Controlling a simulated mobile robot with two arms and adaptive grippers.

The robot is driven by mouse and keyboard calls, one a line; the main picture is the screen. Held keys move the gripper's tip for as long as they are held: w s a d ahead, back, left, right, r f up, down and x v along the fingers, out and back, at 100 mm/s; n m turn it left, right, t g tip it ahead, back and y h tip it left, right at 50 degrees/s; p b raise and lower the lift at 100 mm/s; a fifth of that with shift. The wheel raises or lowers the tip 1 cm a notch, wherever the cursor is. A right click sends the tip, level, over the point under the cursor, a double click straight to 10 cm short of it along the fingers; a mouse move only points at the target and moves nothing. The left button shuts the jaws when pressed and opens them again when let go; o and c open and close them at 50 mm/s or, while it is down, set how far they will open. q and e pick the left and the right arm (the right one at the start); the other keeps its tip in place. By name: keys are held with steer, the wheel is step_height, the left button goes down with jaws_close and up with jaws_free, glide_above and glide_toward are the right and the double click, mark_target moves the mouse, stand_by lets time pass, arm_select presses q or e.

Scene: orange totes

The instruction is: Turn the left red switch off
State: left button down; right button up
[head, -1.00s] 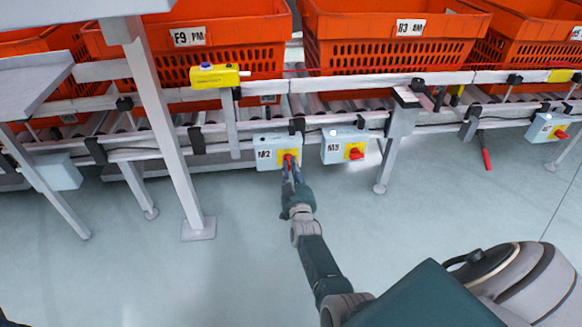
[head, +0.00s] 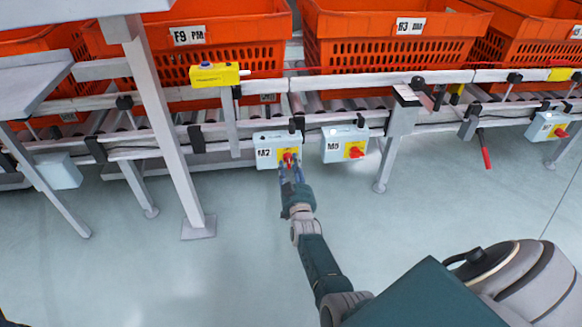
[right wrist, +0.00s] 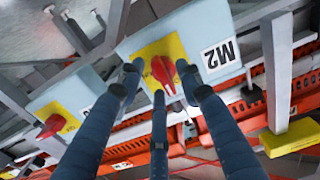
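The left red switch (head: 288,157) sits on a yellow plate on the pale blue M2 box (head: 265,151) under the conveyor. In the right wrist view, the same switch (right wrist: 164,73) shows between my fingertips. My right gripper (head: 288,172) is just in front of it. Its three dark fingers (right wrist: 160,76) are spread, two flanking the knob and one below it in the picture, with gaps visible. Contact cannot be told. A second red switch (head: 355,153) is on the box to the right, also seen in the right wrist view (right wrist: 50,126). My left gripper is not in view.
Orange totes (head: 375,55) stand on the roller conveyor behind. A yellow device (head: 214,74) is on the rail above. A grey post (head: 165,120) stands left of my arm. Another switch box (head: 547,126) is at far right. The floor in front is clear.

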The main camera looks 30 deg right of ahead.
steer(key=v, duration=0.7)
steer(key=shift+s, duration=0.25)
steer(key=shift+a, duration=0.15)
